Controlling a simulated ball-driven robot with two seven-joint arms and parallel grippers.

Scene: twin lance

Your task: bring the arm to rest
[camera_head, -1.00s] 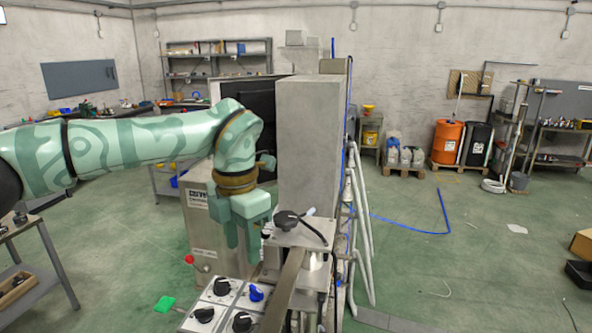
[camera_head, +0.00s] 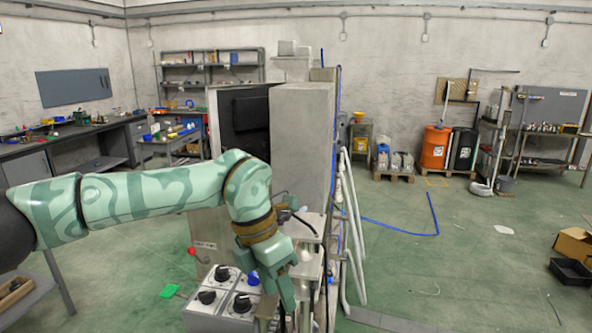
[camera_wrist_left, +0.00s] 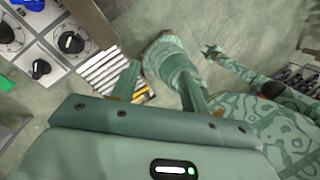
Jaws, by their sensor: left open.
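My left arm (camera_head: 150,198) comes in from the left and bends downward at the wrist. My left gripper (camera_head: 279,290) points down, open and empty, in front of the grey machine (camera_head: 300,150), just right of its control panel. In the left wrist view the two green fingers of the left gripper (camera_wrist_left: 158,72) stand apart with nothing held between them. Green patterned parts of my own body show beyond them. No right gripper shows in the head view.
The panel's knobs also show in the left wrist view (camera_wrist_left: 40,68). A bench (camera_head: 75,150) stands at the back left. The floor at right is largely open.

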